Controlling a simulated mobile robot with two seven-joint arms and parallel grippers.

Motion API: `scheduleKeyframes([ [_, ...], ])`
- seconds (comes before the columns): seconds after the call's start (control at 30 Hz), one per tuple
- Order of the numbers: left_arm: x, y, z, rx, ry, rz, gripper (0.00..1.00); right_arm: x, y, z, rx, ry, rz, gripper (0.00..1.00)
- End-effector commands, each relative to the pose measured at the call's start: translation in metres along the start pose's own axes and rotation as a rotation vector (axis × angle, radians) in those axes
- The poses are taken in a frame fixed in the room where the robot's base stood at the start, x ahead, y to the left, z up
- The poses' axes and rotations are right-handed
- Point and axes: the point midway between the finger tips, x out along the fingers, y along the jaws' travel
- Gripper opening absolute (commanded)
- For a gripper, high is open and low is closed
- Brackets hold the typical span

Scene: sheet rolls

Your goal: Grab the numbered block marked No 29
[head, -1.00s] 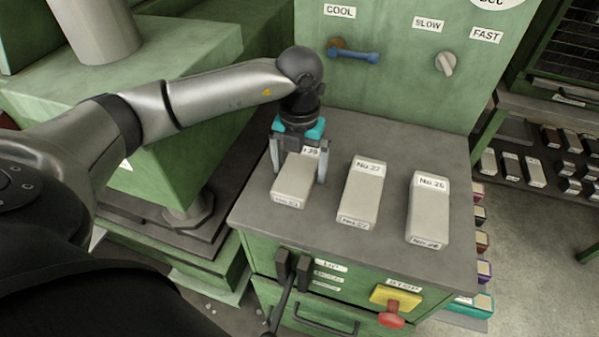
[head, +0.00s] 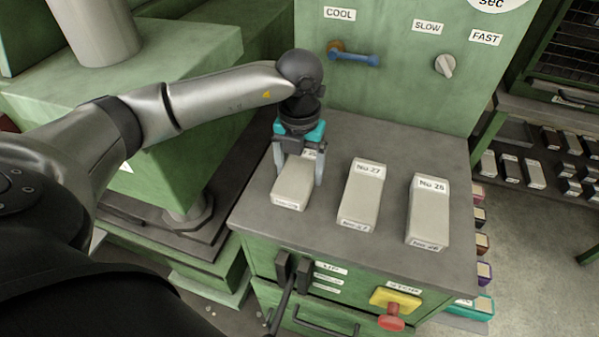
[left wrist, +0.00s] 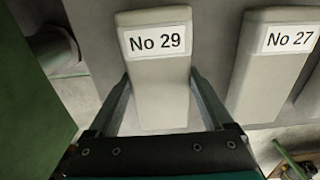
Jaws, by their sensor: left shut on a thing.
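The grey block marked No 29 (head: 293,188) lies on the grey bench top, the leftmost of three blocks. In the left wrist view the No 29 block (left wrist: 161,80) shows its label clearly, with one finger along each side. My left gripper (head: 299,172) reaches down over the block's far end and is shut on it, covering most of its label in the head view. The block appears to rest on the bench top. My right gripper is not in view.
The No 27 block (head: 361,195) lies just right of the held one, and the No 26 block (head: 428,212) farther right. A green panel with a blue lever (head: 358,58) rises behind. A yellow and red stop switch (head: 395,300) is on the front.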

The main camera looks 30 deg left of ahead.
Motion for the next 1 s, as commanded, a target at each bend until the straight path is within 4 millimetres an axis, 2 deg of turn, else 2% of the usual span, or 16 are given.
scheduleKeyframes([
  [0.07, -0.001, 0.0, 0.0, 0.0, -0.001, -0.001, 0.0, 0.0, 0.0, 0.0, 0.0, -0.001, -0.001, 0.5],
  [0.37, -0.003, 0.0, 0.001, 0.0, -0.003, -0.002, 0.0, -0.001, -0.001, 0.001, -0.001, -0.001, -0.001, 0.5],
  [0.57, -0.019, 0.0, 0.001, 0.0, -0.005, -0.003, 0.0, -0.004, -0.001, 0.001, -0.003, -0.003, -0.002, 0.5],
  [0.77, -0.062, -0.001, 0.002, 0.0, -0.008, -0.003, 0.0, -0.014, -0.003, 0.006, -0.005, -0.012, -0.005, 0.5],
  [1.0, -0.134, -0.001, 0.002, 0.0, -0.009, -0.004, 0.0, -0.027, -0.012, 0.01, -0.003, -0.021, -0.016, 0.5],
])
